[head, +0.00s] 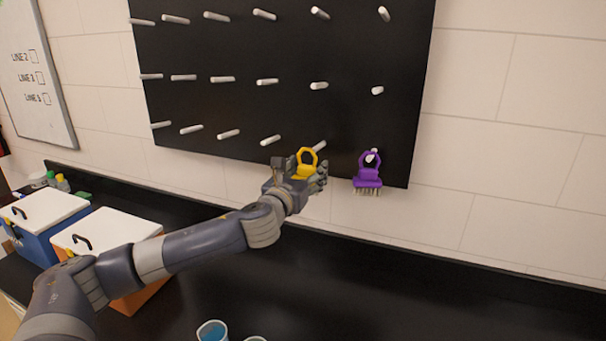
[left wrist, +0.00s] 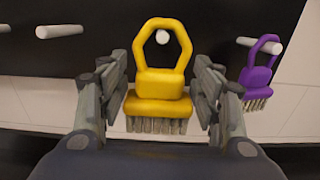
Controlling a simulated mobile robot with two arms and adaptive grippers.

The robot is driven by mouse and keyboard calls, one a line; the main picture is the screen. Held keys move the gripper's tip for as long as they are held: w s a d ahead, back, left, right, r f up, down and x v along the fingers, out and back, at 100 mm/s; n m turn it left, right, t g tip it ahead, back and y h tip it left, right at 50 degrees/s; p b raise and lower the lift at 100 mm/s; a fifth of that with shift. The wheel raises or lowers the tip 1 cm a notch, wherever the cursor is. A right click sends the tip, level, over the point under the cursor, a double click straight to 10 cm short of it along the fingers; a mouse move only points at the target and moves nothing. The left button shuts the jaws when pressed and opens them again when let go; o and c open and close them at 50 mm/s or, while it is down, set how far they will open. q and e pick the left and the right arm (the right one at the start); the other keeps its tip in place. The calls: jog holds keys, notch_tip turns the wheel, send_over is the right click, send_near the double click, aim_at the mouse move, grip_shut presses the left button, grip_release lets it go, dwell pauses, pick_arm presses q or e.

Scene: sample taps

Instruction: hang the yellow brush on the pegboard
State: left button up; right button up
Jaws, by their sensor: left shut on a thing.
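The yellow brush (head: 306,158) has a ring-shaped handle at its top and bristles below. My left gripper (head: 297,172) is shut on its body and holds it upright at the lower edge of the black pegboard (head: 225,55). In the left wrist view the yellow brush (left wrist: 160,85) sits between the two fingers (left wrist: 162,88). A white peg's end (left wrist: 162,37) shows inside the ring's opening; I cannot tell whether the peg passes through it. My right gripper is not in view.
A purple brush (head: 368,178) hangs on the bottom peg to the right, close to the yellow one. Several bare white pegs fill the board. Lidded blue (head: 38,243) and orange (head: 130,300) bins and a cup (head: 212,331) stand on the black counter (head: 400,290).

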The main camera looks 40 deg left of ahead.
pick_arm(q)
jog(key=shift+w, duration=0.4)
jog(key=shift+w+a, duration=0.1)
jog(key=shift+w, duration=0.15)
jog(key=x, duration=0.4)
jog(key=shift+w+f, duration=0.25)
jog(key=shift+f, duration=0.15)
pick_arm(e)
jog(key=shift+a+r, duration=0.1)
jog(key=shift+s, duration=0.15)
pick_arm(q)
jog(key=o, duration=1.2)
jog(key=shift+c, duration=0.2)
